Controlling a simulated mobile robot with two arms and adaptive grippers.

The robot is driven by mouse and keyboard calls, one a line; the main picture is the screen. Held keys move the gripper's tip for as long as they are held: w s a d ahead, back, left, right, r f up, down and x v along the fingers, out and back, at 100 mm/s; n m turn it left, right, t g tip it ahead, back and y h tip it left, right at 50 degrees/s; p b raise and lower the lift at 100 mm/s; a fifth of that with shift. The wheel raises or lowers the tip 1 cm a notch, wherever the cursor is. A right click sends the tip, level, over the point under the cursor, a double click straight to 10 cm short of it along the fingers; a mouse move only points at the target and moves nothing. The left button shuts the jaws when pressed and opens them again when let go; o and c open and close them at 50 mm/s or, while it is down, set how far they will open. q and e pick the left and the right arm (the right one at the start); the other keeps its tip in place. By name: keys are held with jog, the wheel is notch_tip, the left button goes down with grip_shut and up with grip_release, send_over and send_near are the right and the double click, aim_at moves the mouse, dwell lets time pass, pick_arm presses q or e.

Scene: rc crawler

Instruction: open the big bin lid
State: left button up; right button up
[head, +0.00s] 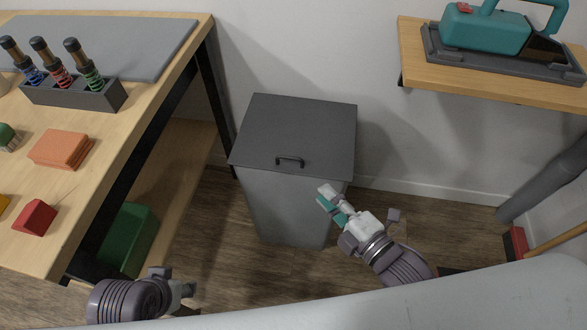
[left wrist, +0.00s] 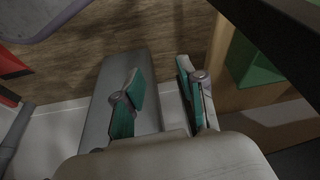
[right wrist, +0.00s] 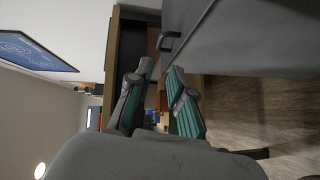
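The big bin (head: 290,205) stands on the floor, a light grey box with a flat dark grey lid (head: 300,125). The lid looks shut. A dark bar handle (head: 289,161) sits near its front edge. My right gripper (head: 325,198) is at the bin's front right, below the lid and right of the handle, not touching the handle. In the right wrist view its teal-padded fingers (right wrist: 158,75) are partly open with nothing between them; the handle (right wrist: 168,41) shows beyond the tips. My left gripper (head: 187,290) is low at the front left; the left wrist view shows its fingers (left wrist: 160,75) apart and empty.
A wall shelf (head: 490,75) holds a teal tool (head: 485,30) at right.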

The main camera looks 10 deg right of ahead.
jog(key=b, duration=0.1)
send_near(292, 169)
notch_tip(292, 169, up, 3)
jog(key=w+a, duration=0.1)
jog(key=w, duration=0.2)
jog(key=b+x, duration=0.1)
jog(key=x, duration=0.5)
jog(key=shift+a+f, duration=0.2)
jog(key=shift+a, duration=0.05)
jog(key=shift+w+a, duration=0.15)
jog(key=shift+w, duration=0.15)
pick_arm(q)
jog(key=w+d+r+t+h, duration=0.1)
jog(key=w+d+r+t, duration=0.1)
jog(key=w, duration=0.3)
jog(key=w+d+r+t+h, duration=0.1)
jog(key=w+d+r+t, duration=0.1)
jog(key=w+t, duration=0.3)
jog(key=shift+w+r, duration=0.7)
jog(key=shift+r, duration=0.05)
pick_arm(e)
jog(key=shift+c, duration=0.4)
grip_shut()
pick_arm(q)
jog(key=shift+a, duration=0.1)
